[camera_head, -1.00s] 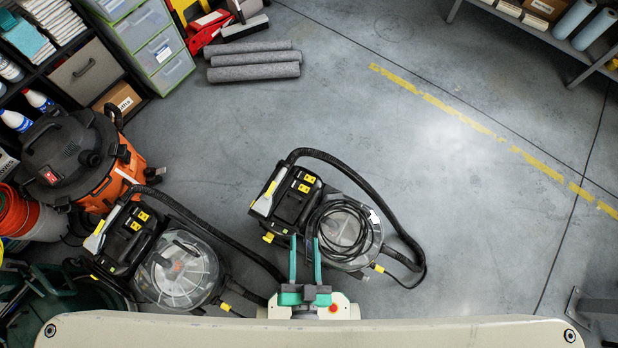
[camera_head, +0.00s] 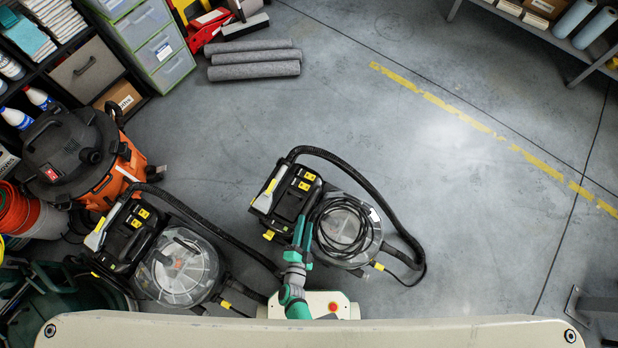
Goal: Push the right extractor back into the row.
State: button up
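The right extractor (camera_head: 346,228) stands on the floor at mid-picture. It has a black and yellow head on its left, a clear round tank with a coiled black cord, and a black hose looping around its back and right. The left extractor (camera_head: 180,268), of the same kind, stands to its left and slightly nearer to me, with a floor gap between their bodies. My gripper (camera_head: 301,232) is at the right extractor's near left side, by the head and tank. Its green fingers look close together from above; their opening and any contact are unclear.
An orange and black vacuum (camera_head: 85,165) stands left of the left extractor. The left extractor's hose (camera_head: 215,232) reaches into the gap between the extractors. Grey rolls (camera_head: 254,65) lie at the back. Open floor (camera_head: 470,210) lies to the right, with a shelf (camera_head: 560,45) at upper right.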

aim_at(309, 204)
jog(key=x, duration=0.9)
jog(key=shift+w, duration=0.3)
